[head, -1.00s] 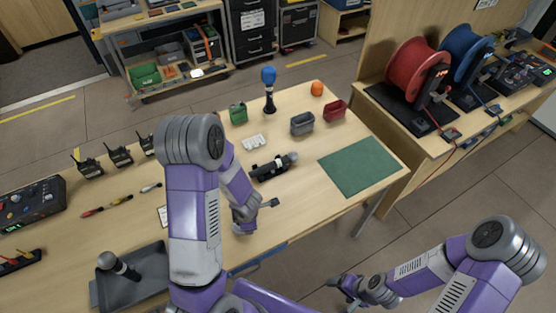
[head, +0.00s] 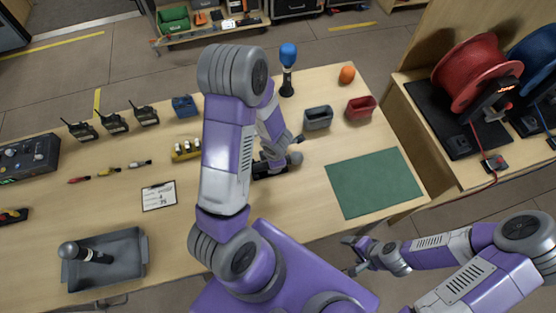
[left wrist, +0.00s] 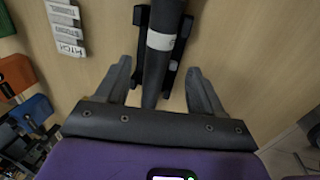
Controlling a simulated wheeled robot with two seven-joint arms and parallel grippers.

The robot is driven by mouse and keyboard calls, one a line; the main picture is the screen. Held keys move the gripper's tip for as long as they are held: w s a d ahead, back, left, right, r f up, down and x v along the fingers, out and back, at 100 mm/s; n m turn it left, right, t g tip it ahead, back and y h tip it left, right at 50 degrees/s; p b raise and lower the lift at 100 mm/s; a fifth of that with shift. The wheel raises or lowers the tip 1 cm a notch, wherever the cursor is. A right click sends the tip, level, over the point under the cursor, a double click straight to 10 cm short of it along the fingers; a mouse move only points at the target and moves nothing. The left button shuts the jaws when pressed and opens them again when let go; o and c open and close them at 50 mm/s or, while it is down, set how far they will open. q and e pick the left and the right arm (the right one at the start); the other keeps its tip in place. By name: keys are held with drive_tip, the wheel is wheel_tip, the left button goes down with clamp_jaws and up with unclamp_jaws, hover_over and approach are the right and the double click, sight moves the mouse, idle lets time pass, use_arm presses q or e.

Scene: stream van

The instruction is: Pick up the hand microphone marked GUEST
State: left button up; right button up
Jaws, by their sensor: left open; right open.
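A dark hand microphone (head: 295,158) lies in a black cradle (head: 262,174) near the table's middle. In the left wrist view the microphone (left wrist: 162,45) has a white band; no marking on it can be read. My left gripper (left wrist: 158,72) is open, with its fingers apart on either side of the handle; it also shows in the head view (head: 272,155), partly hidden by my arm. A second microphone (head: 85,254) lies in a grey tray (head: 135,275). A blue-topped microphone (head: 288,70) stands upright at the back. My right gripper (head: 355,256) is open and empty off the table's front edge.
A green mat (head: 374,183) lies to the right. A grey bin (head: 318,118), a red bin (head: 360,107) and an orange ball (head: 347,74) stand behind. Several radios (head: 114,123) line the back left.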

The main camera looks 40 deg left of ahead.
use_arm(q)
drive_tip(key=b+x, duration=0.2)
drive_tip(key=x, duration=0.3)
drive_tip(key=shift+w+f, duration=0.2)
drive_tip(key=shift+w, duration=0.05)
drive_tip(key=shift+c, duration=0.4)
clamp_jaws()
